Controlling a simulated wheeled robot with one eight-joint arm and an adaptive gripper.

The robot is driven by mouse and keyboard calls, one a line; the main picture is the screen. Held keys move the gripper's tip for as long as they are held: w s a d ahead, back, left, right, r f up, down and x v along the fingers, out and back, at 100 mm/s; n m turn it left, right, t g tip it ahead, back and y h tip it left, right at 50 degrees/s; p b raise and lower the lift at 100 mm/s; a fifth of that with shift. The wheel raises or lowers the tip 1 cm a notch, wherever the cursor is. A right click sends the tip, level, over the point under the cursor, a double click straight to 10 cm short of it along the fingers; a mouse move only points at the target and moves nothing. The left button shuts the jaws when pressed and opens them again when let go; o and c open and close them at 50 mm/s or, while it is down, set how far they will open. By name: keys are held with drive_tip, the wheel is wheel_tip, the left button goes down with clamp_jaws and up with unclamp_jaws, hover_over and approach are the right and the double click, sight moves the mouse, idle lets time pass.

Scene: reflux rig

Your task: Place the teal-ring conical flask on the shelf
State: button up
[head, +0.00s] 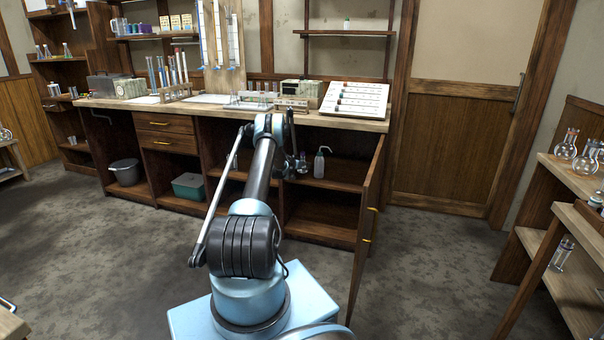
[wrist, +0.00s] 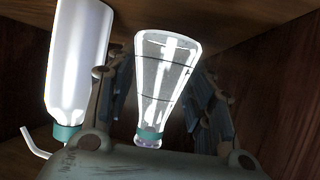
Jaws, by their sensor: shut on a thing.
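A clear conical flask (wrist: 165,75) is between the fingers of my gripper (wrist: 158,95) in the wrist view, with its narrow neck toward the palm and a small teal band near the mouth. It looks upside down in that picture, as does the bottle beside it. My gripper is shut on it. In the head view my gripper (head: 301,166) is inside the open cabinet under the counter, just above or at the cabinet shelf (head: 335,185); the flask is too small there to make out clearly. I cannot tell whether the flask touches the shelf.
A white wash bottle (wrist: 75,70) with a teal cap stands close beside the flask; it also shows in the head view (head: 320,162). The open cabinet door (head: 367,220) is to the right of my arm. The counter (head: 230,110) above holds racks and glassware.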

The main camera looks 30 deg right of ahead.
drive_tip(key=shift+f, duration=1.4)
drive_tip(key=o, duration=1.1)
drive_tip(key=shift+o, duration=0.2)
drive_tip(key=v, duration=1.2)
